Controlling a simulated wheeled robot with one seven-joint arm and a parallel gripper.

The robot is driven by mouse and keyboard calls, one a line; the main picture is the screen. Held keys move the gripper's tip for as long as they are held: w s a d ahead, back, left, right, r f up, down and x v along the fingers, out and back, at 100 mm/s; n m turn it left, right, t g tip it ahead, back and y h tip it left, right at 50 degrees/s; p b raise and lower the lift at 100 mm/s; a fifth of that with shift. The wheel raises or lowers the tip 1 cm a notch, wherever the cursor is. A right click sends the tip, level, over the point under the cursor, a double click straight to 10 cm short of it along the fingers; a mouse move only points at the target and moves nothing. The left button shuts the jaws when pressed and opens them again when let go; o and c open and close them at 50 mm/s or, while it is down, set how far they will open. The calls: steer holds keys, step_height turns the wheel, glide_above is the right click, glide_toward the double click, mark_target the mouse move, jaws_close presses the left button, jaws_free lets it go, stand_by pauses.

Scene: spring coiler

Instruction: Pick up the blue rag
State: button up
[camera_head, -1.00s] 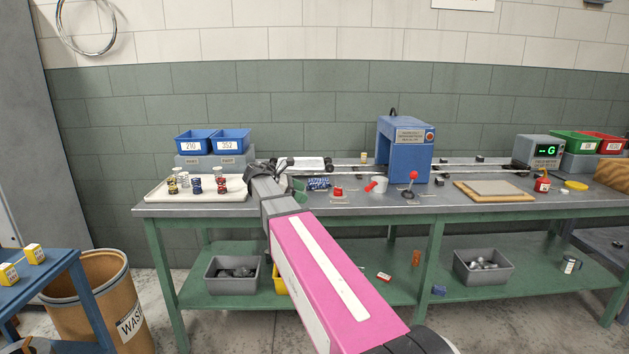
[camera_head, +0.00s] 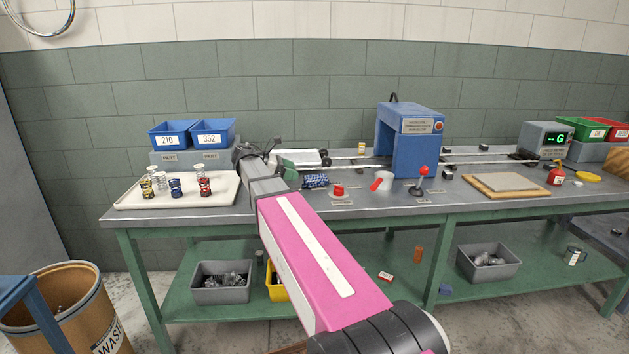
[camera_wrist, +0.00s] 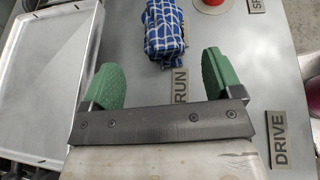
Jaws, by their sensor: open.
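The blue rag (camera_head: 315,181), with a white grid pattern, lies bunched on the grey bench top, just right of my gripper. In the wrist view the rag (camera_wrist: 163,30) shows at the top middle, ahead of the fingertips and roughly in line with the gap between them. My gripper (camera_wrist: 160,78) is open, with two green fingers spread apart and nothing between them. The rag's far end is cut off by the wrist view's top edge. In the head view my arm partly hides the gripper.
A white tray (camera_head: 134,195) with several springs is left of my arm. A blue machine (camera_head: 410,140) stands behind. Label plates lie near the rag.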

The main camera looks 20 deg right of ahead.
mark_target(305, 175)
steer(key=x, duration=0.7)
steer(key=shift+s+d+f, duration=0.15)
steer(key=shift+d+f, duration=0.05)
steer(key=shift+d, duration=0.05)
steer(key=c, duration=1)
